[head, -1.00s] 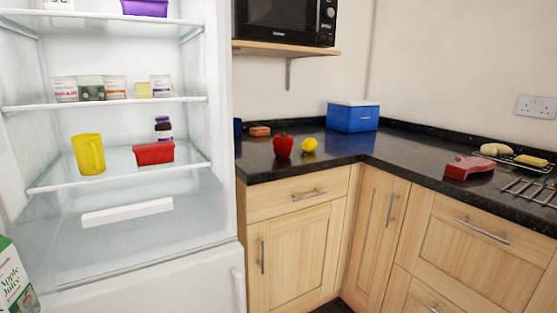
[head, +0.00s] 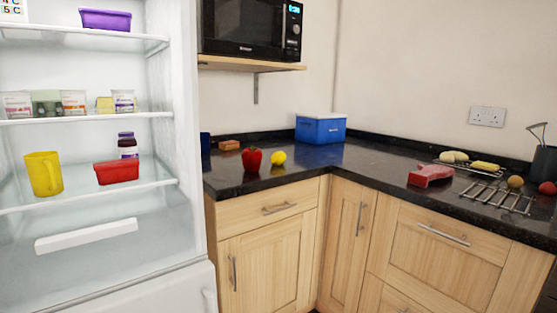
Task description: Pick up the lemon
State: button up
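The yellow lemon (head: 278,158) lies on the black granite counter (head: 270,178), in the stretch to the left of the corner. A red pepper (head: 252,159) sits just to its left, with a small gap between them. The lemon is fully in sight. My gripper does not show in the head view.
A blue box (head: 320,129) with a white lid stands behind the lemon to the right. A microwave (head: 252,27) sits on a shelf (head: 240,63) above. The open fridge (head: 95,160) fills the left side. A red meat piece (head: 431,176) and a wire rack (head: 497,198) lie on the right counter.

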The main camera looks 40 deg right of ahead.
aim_at(277, 158)
jog(key=i+l, duration=0.45)
jog(key=i+l+u, duration=0.15)
jog(key=i+l, duration=0.35)
jog(key=l, duration=0.2)
jog(key=i+l, duration=0.25)
jog(key=i, duration=0.2)
jog(key=i+l, duration=0.3)
jog(key=i, duration=0.15)
jog(key=j+u, duration=0.05)
